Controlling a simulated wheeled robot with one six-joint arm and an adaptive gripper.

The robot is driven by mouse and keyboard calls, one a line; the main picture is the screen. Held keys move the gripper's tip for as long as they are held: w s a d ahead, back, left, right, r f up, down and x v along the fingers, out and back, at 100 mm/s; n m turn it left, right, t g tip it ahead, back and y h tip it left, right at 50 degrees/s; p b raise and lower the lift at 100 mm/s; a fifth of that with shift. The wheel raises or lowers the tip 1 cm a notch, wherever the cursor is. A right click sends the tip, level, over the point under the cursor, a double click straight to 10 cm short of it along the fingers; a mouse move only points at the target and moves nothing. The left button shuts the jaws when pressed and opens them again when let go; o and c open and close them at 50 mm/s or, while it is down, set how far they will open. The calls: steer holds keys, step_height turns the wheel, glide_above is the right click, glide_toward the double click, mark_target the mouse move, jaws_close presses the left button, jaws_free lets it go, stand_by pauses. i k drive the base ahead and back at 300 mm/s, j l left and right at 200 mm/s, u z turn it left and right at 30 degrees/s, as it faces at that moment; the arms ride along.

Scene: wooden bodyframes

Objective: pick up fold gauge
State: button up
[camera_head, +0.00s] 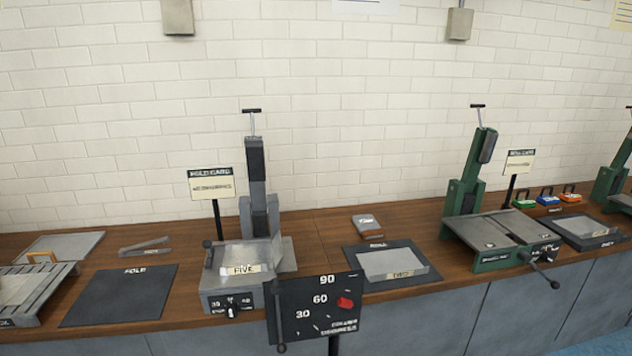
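No object carries a label that I can clearly read as fold gauge. A black panel (314,309) on a post stands in front of the bench, marked 30, 60 and 90, with a red pointer (345,303) near 60; its small lower text is blurred. A thin grey angled metal piece (145,246) lies on the wooden bench at left. I cannot tell which of these is the fold gauge. My gripper is not in view.
A grey machine (235,265) with an upright lever stands at centre, and a green machine (500,240) at right. Dark mats (120,296) lie on the bench (310,245). A sign (211,184) stands behind the grey machine. Three coloured items (547,196) sit far right.

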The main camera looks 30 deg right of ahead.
mark_target(548, 199)
steer(key=z, duration=1.9)
steer(key=u, duration=1.8)
steer(key=l+z, duration=0.2)
steer(key=l, duration=0.5)
steer(key=l+z, duration=0.25)
steer(key=l, duration=0.5)
steer(key=i+l+z, duration=0.2)
steer(key=l, duration=0.5)
steer(key=k, duration=0.1)
